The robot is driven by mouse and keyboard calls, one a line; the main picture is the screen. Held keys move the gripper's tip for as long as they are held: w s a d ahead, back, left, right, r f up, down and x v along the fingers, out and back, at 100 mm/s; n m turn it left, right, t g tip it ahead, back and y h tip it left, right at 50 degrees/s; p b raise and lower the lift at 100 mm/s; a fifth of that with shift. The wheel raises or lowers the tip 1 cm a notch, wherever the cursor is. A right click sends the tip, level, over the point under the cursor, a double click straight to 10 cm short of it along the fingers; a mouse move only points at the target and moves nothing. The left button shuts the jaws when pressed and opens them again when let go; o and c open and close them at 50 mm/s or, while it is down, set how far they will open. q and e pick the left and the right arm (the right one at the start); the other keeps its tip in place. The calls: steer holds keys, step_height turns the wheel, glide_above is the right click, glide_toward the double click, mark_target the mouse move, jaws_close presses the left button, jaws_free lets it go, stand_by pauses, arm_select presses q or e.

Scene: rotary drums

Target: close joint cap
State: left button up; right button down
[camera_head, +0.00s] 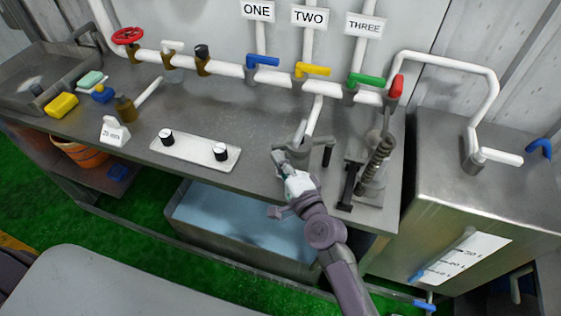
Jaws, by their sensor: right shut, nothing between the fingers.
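My right gripper (281,163) reaches up from the bottom right and is shut with nothing in it. Its tips are at a grey metal fitting (298,152) below a white down-pipe (314,115). The fitting has a dark lever (327,154) on its right side. This fitting looks like the joint with its cap, but the gripper hides part of it. I cannot tell whether the cap is open or closed, or whether my fingers touch it. My left gripper is not in view.
A spring-loaded metal device (377,160) stands just right of my gripper. Blue (262,60), yellow (313,69) and green (366,80) valve handles line the pipe behind. A two-knob panel (194,148) lies left. A metal tank (450,185) stands right; a water basin (180,211) is below.

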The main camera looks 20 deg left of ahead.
steer(key=shift+x, duration=0.95)
steer(key=shift+w+d+r, duration=0.1)
steer(key=shift+r, duration=0.1)
